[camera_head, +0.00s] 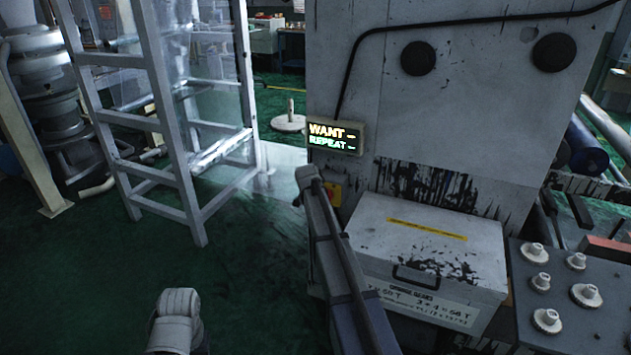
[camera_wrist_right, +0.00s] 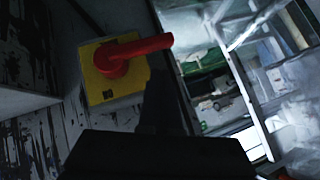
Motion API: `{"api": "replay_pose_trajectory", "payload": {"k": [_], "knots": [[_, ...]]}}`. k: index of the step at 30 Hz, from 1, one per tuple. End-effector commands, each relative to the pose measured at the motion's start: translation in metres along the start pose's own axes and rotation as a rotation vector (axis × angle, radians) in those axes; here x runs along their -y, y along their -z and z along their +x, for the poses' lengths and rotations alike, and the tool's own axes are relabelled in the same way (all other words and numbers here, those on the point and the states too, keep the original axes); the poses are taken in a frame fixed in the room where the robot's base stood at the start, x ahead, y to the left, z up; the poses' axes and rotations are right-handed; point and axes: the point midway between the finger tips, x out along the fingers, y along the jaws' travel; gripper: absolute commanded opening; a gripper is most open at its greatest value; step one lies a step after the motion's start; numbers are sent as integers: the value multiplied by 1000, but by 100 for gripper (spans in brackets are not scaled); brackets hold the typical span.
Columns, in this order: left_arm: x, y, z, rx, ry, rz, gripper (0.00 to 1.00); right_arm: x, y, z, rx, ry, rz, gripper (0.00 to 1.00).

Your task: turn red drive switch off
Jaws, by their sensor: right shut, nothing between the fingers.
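The red drive switch is a red lever handle (camera_wrist_right: 135,52) on a square yellow plate (camera_wrist_right: 100,88), fixed to the grey machine side. In the right wrist view the handle points to the right. In the head view a bit of the yellow plate (camera_head: 335,192) shows beside my right arm, which hides most of the switch. My right gripper (camera_head: 306,180) is shut and empty, close to the switch. In the right wrist view its dark fingers (camera_wrist_right: 163,85) are just below the handle; I cannot tell if they touch it. My left gripper (camera_head: 176,312) is low at the left, its fingers unclear.
A lit display (camera_head: 335,137) reading "WANT REPEAT" sits above the switch. A pale box (camera_head: 425,250) juts out right of my right arm. A panel with several knobs (camera_head: 565,290) is at the right. A metal frame (camera_head: 165,110) stands at the left. Green floor between is clear.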

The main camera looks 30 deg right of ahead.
Motion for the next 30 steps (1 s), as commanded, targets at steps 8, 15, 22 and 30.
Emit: {"api": "replay_pose_trajectory", "payload": {"k": [8, 15, 22, 30], "knots": [[0, 0, 5, 0, 0, 0, 50, 9, -12, 15, -1, -158, -160, 0], [-1, 1, 11, 0, 0, 0, 50, 8, -19, 20, 0, -219, -220, 0], [-1, 1, 14, 0, 0, 0, 50, 10, -22, 23, 2, -218, -218, 0], [-1, 1, 15, 0, 0, 0, 50, 10, -23, 23, 2, -217, -217, 0]]}}
